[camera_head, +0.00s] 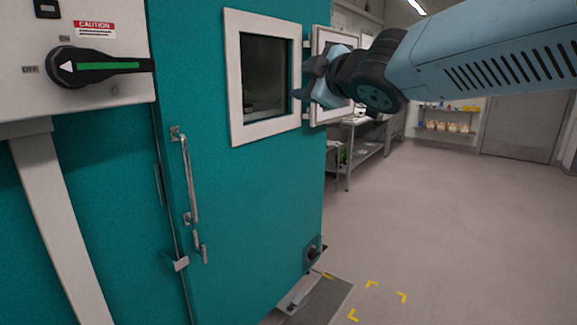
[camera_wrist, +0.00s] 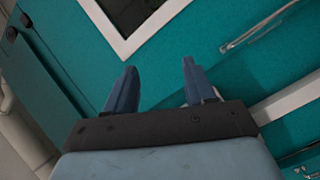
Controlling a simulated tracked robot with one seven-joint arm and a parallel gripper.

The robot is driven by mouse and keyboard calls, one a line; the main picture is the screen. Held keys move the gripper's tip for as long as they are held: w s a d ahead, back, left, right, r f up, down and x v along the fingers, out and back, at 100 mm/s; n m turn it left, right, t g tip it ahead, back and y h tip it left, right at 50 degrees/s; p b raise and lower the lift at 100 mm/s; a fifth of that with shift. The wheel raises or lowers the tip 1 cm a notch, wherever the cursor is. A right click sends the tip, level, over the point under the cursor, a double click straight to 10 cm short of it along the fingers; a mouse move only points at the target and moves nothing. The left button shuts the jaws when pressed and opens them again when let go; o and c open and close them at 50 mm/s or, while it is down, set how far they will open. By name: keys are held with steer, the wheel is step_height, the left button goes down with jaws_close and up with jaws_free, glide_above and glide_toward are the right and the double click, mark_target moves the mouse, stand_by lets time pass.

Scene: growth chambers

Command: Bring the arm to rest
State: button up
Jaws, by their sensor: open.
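My arm (camera_head: 480,50) reaches in from the upper right in the head view. My gripper (camera_head: 318,80) is at its left end, in front of the right side of the window frame on the teal chamber. In the wrist view my gripper (camera_wrist: 158,88) shows two blue fingers spread wide apart with nothing between them. The teal chamber wall and a corner of the white window frame lie beyond the fingers. I cannot tell the exact gap between the gripper and the wall.
The teal chamber door (camera_head: 245,210) has a metal handle (camera_head: 190,180) and a window (camera_head: 265,75) with an open hinged white pane frame (camera_head: 322,110). A switch box (camera_head: 70,60) with a black rotary handle is at left. Open floor (camera_head: 450,220) lies at right, with yellow corner marks (camera_head: 372,284).

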steer(key=s+d+f+m+g+h, duration=0.2)
steer(key=d+f+m+h, duration=0.3)
steer(key=d, duration=0.3)
steer(key=s+d+f+m+g+h, duration=0.1)
steer(key=s+d+f+m+h, duration=0.2)
steer(key=d+f+m, duration=0.4)
steer(key=s+d+f+m+g, duration=0.2)
steer(key=s+f+m+g, duration=0.1)
steer(key=s, duration=0.3)
steer(key=s+d+f+m+g, duration=0.2)
steer(key=s+d+f+g, duration=0.1)
steer(key=s+f, duration=0.3)
steer(key=shift+s+d+f+m, duration=0.15)
steer(key=shift+s+f+m, duration=0.15)
steer(key=shift+m, duration=0.1)
